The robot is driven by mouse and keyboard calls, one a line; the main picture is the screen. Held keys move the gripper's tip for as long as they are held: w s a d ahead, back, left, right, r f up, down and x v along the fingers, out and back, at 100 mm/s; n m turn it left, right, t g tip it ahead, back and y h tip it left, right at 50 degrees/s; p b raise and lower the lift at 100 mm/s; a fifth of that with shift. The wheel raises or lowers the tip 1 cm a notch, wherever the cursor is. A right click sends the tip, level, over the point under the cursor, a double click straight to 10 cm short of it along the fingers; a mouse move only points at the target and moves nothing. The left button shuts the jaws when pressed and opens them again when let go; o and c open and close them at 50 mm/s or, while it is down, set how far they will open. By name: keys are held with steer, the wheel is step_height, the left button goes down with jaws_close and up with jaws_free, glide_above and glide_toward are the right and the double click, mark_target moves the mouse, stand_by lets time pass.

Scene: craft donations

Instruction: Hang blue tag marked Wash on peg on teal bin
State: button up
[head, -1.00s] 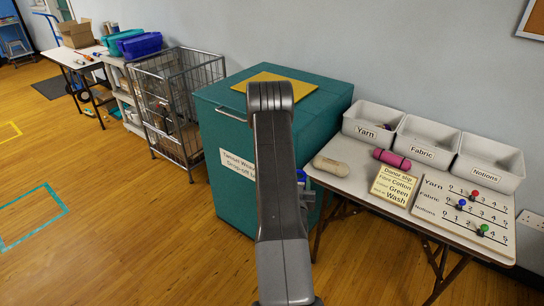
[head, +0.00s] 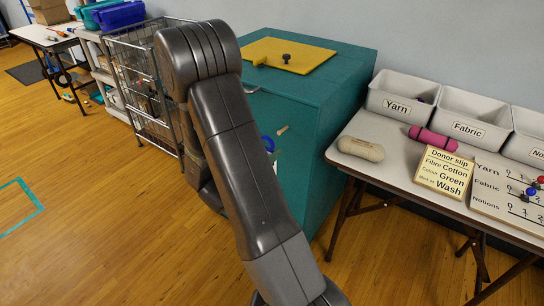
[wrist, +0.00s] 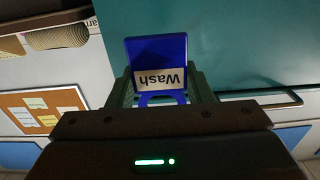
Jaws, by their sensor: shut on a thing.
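The blue tag (wrist: 155,48) marked Wash sits between the jaws of my gripper (wrist: 160,88) in the wrist view, its text upside down there. My gripper is shut on it. In the head view, a blue loop of the tag (head: 268,144) shows just right of my arm, which hides the gripper. The teal bin (head: 325,125) stands behind my arm. A small pale peg (head: 282,130) sticks out of its front face, a little above and right of the blue loop. The tag appears apart from the peg. The peg is not seen in the wrist view.
A yellow lid panel (head: 300,52) with a dark knob lies on the bin's top. A metal handle (wrist: 268,103) crosses the bin's face. On the right, a table (head: 375,176) holds a donor slip (head: 443,172) and labelled trays. A wire cage (head: 125,62) stands left.

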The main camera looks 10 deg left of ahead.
mark_target(287, 135)
steer(key=shift+a+f+x, duration=0.1)
steer(key=shift+f+x, duration=0.1)
steer(key=shift+x, duration=1.25)
steer(key=shift+a+f+x, duration=0.1)
steer(key=shift+f+x, duration=0.05)
steer(key=shift+x, duration=1.3)
steer(key=shift+f+x, duration=0.2)
steer(key=shift+x, duration=1.3)
steer(key=shift+w+d+f+b, duration=0.15)
steer(key=shift+w+f+b, duration=0.2)
steer(key=shift+w, duration=0.15)
steer(key=o, duration=0.8)
steer(key=shift+o, duration=1)
steer(key=shift+f, duration=0.1)
steer(key=shift+s, duration=0.1)
